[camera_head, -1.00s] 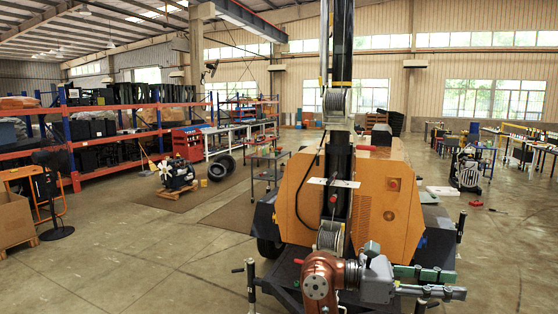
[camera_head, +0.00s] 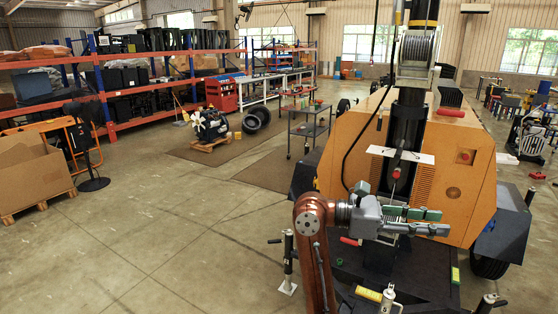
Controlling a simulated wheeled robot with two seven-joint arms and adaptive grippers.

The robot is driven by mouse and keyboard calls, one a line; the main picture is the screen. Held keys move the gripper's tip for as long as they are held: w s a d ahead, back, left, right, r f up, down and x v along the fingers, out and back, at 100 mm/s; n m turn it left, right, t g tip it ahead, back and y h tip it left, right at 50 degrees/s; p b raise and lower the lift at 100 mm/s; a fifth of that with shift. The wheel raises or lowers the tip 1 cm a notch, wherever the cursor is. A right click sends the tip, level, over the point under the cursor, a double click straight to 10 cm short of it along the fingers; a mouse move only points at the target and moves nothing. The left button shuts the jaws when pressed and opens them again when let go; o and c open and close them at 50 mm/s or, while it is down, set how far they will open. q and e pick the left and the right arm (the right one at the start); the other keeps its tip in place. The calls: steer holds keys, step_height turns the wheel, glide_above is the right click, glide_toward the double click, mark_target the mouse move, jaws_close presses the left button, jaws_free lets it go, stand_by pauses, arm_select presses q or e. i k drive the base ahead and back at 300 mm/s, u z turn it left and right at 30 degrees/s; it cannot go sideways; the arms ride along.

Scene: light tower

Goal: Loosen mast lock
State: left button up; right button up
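The light tower's black mast (camera_head: 405,125) rises from the orange housing (camera_head: 460,165). A red knob (camera_head: 396,174) sits on the mast's front just below a white cross plate (camera_head: 400,155). I cannot tell for certain which part is the mast lock.
Jack posts (camera_head: 288,262) stand at the trailer's corners. The black trailer deck (camera_head: 430,275) lies below the gripper. A wheeled cart (camera_head: 308,128) stands behind left. The floor at left is free up to a cardboard box (camera_head: 30,172).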

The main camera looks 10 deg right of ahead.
mark_target(382, 108)
steer(key=i, duration=3.1)
steer(key=u, duration=2.35)
steer(key=k, duration=0.45)
steer(key=z, duration=2.6)
